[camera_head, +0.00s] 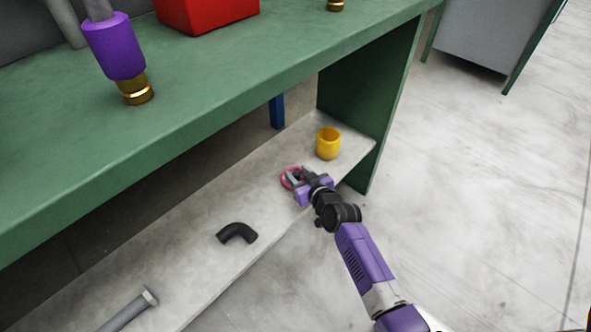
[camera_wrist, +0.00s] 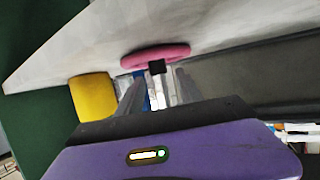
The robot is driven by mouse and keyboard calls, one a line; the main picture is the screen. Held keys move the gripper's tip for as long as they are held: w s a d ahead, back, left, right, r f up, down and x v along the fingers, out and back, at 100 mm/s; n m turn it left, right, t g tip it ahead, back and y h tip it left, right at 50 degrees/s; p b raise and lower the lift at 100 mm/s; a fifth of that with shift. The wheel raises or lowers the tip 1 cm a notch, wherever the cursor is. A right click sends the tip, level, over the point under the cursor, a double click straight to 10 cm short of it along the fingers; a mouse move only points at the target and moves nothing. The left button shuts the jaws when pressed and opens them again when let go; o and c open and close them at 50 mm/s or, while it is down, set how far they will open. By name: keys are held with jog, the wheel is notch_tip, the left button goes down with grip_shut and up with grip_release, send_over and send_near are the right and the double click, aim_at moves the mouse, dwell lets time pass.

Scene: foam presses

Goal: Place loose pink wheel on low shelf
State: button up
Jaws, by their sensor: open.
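The pink wheel (camera_head: 288,179) is on the low shelf (camera_head: 190,245) under the green bench, partly hidden behind my gripper in the head view. In the wrist view the pink wheel (camera_wrist: 155,57) lies just beyond my fingertips, with a dark hub at its near side. My gripper (camera_head: 297,178) is open over the shelf, beside the wheel. In the wrist view my gripper's fingers (camera_wrist: 158,88) are apart with nothing seen clamped between them. I cannot tell whether they touch the wheel.
A yellow cup (camera_head: 328,144) stands close by on the shelf, also in the wrist view (camera_wrist: 93,97). A black elbow pipe (camera_head: 237,233) and a grey bolt (camera_head: 130,309) lie further along. The green bench top (camera_head: 200,100) overhangs the shelf; its end panel (camera_head: 375,100) closes the far end.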

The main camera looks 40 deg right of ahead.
jog(key=p+v, duration=0.2)
jog(key=v, duration=0.7)
jog(key=shift+s+a, duration=0.15)
jog(key=shift+s, duration=0.25)
jog(key=s+a+r, duration=0.3)
jog(key=s+a, duration=1.2)
jog(key=s, duration=0.1)
jog(key=s+a+r+n+t+y, duration=0.1)
jog(key=s+a+r+n+y, duration=0.2)
jog(key=s+r, duration=1)
jog(key=a+r+y, duration=0.1)
jog(key=a, duration=0.2)
jog(key=shift+s+a+r+n+t, duration=0.15)
jog(key=shift+s+r+n+t, duration=0.1)
jog(key=shift+s+n+t, duration=0.15)
